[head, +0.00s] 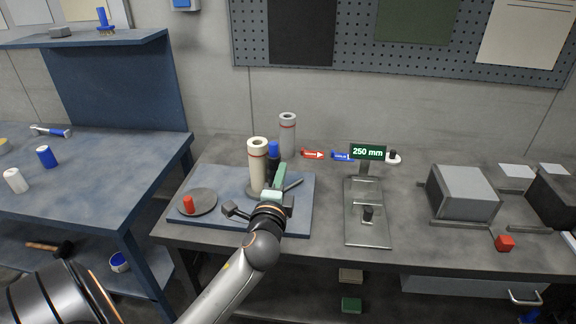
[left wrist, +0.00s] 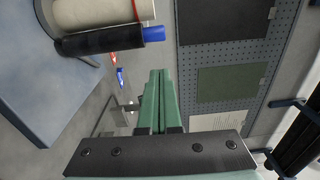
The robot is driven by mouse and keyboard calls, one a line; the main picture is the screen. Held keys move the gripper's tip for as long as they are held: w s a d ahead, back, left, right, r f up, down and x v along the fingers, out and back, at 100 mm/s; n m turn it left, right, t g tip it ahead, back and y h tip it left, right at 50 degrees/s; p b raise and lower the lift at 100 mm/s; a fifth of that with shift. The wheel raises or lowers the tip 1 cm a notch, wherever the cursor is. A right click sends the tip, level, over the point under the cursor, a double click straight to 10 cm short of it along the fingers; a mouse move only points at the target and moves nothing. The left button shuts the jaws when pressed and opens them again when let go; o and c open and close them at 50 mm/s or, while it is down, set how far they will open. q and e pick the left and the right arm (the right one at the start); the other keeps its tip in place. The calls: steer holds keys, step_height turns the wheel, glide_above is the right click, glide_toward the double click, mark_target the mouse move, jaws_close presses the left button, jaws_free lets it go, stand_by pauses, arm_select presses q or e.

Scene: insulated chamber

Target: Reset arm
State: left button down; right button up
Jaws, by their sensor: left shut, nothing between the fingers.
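My left gripper (head: 280,170) has green fingers and is over the blue mat (head: 230,222) on the workbench, in front of a cream cylinder (head: 258,160) and a dark rod with a blue top (head: 273,150). In the left wrist view my left gripper (left wrist: 158,75) has its two green fingers together, with nothing between them. The cream cylinder (left wrist: 100,12) and the dark rod (left wrist: 98,40) with its blue end lie to the left of the fingers there. My right gripper is not in view.
A round plate (head: 205,205) with a red piece (head: 188,203) lies on the mat. A grey cylinder (head: 288,135) stands behind. A stand with a "250 mm" display (head: 367,152) is to the right, then a grey box (head: 465,193) and a red block (head: 504,243).

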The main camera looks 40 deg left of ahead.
arm_select(q)
steer(key=shift+s+d+b, duration=0.1)
steer(key=shift+s+d, duration=0.1)
steer(key=shift+s, duration=0.7)
steer(key=shift+s+d+b, duration=0.1)
steer(key=shift+s+d, duration=0.15)
steer(key=shift+s, duration=0.65)
steer(key=shift+s+d+b, duration=0.1)
steer(key=shift+s+d, duration=0.1)
steer(key=shift+s, duration=0.7)
